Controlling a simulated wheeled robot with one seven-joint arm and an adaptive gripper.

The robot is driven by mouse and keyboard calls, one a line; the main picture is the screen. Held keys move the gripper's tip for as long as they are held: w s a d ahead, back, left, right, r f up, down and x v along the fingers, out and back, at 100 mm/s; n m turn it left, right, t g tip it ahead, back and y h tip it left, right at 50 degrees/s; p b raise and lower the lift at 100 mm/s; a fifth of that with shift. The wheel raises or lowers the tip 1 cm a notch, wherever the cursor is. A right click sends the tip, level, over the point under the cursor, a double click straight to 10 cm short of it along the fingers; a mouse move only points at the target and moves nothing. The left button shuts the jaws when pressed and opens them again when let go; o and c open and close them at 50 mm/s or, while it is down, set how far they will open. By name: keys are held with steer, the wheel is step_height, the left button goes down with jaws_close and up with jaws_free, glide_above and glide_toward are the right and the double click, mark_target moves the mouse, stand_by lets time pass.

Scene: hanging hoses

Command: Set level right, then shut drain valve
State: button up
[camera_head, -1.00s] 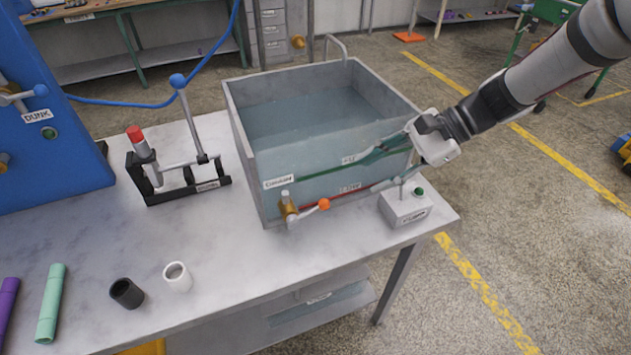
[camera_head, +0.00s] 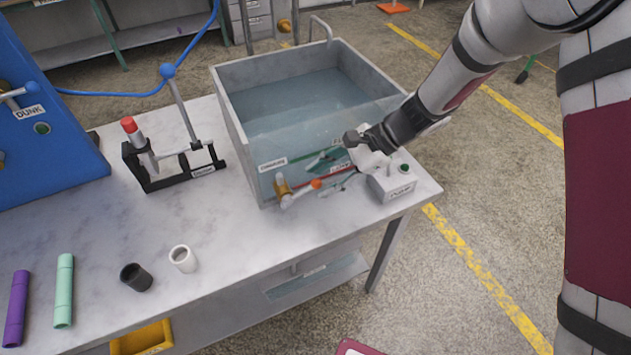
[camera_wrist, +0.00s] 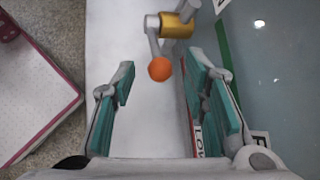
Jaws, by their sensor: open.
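The water tank (camera_head: 232,112) stands on the bench, with a green line and a red line on its clear front wall and water inside. The drain valve (camera_head: 284,194) sits low at the tank's front left corner, a brass body with a lever ending in an orange knob (camera_head: 316,184). My gripper (camera_head: 328,172) is at the tank's front, right of the knob, with its teal fingers apart. In the wrist view the orange knob (camera_wrist: 160,69) lies ahead, between the lines of the open fingers and touching neither. The brass valve body (camera_wrist: 176,25) is beyond it.
A grey box with a green button (camera_head: 392,182) stands right of my gripper. A black stand with a red-topped cylinder (camera_head: 172,160) is left of the tank. Black and white rings (camera_head: 183,258) and purple and mint tubes (camera_head: 64,290) lie front left.

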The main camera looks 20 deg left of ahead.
mark_target(318, 188)
steer(key=shift+x, duration=1.45)
jaws_close()
steer(key=shift+w+d+f+g+y+b, duration=0.15)
steer(key=shift+f+g+y+b, duration=0.15)
steer(key=shift+b, duration=0.3)
steer(key=shift+w+d+f+g+y+b, duration=0.1)
steer(key=shift+w+f+g+y+b, duration=0.1)
steer(key=shift+f+b, duration=0.3)
steer(key=shift+s+f+m+g+y+b, duration=0.1)
steer(key=shift+f+m+g+y+b, duration=0.15)
steer(key=shift+g+y+b, duration=0.55)
steer(key=shift+a, duration=0.1)
steer(key=shift+r, duration=0.1)
